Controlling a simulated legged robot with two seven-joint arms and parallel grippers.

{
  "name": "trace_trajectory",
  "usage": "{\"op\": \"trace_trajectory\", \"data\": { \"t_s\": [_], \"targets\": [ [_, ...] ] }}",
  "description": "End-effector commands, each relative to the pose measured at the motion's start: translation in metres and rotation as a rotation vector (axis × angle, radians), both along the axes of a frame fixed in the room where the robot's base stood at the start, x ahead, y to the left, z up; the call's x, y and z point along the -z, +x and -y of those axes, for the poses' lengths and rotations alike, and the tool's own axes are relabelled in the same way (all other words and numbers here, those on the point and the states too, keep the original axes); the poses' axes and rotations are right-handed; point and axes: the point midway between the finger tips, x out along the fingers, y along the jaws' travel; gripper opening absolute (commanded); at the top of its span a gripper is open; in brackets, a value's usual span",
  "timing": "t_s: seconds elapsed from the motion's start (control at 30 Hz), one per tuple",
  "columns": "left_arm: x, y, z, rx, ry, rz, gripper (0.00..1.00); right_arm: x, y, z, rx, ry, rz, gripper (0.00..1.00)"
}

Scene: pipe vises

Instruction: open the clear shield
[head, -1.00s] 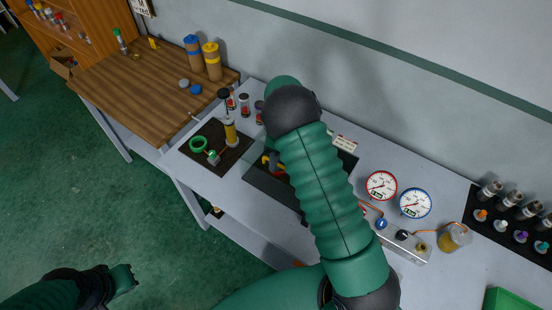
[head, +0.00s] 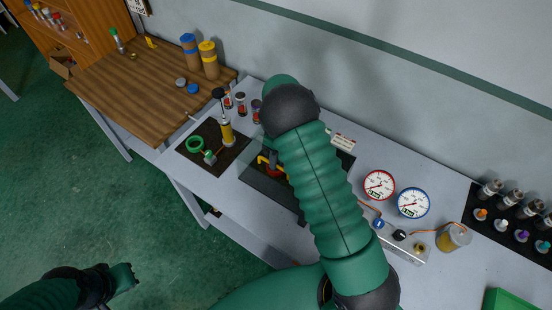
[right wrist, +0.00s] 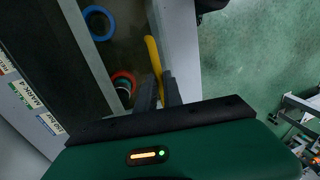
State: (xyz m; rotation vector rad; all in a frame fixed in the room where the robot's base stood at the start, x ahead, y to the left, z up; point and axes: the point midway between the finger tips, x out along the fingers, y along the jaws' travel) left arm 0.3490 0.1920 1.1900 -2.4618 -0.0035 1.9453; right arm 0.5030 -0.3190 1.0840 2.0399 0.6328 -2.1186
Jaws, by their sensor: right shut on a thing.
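The clear shield shows in the right wrist view only as a faint see-through area over the dark station; its edges are hard to make out. A yellow bar handle (right wrist: 153,58) is there, and a bit of yellow also shows in the head view (head: 263,160). My right gripper (right wrist: 160,84) has its dark fingers closed on the yellow handle. In the head view my right arm hides much of the dark station tray (head: 269,188). My left gripper (head: 122,278) hangs at the lower left, away from the table; its jaw opening is unclear.
A blue ring (right wrist: 100,22) and a red ring (right wrist: 123,80) lie by the handle. Left of the station is a dark mat (head: 234,158) with a yellow cylinder (head: 227,134) and green ring (head: 195,145). Two gauges (head: 379,186) (head: 413,203) stand to the right.

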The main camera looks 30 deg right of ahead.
Motion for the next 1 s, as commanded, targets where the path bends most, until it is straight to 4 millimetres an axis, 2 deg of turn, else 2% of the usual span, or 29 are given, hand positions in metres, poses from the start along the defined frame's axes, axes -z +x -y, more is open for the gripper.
{"op": "trace_trajectory", "data": {
  "t_s": [1.0],
  "targets": [
    [-0.0009,0.0,-0.0002,-0.001,0.0,0.0,0.0,-0.0077,0.0069,0.0053,0.001,0.021,0.004,0.0]
  ]
}}
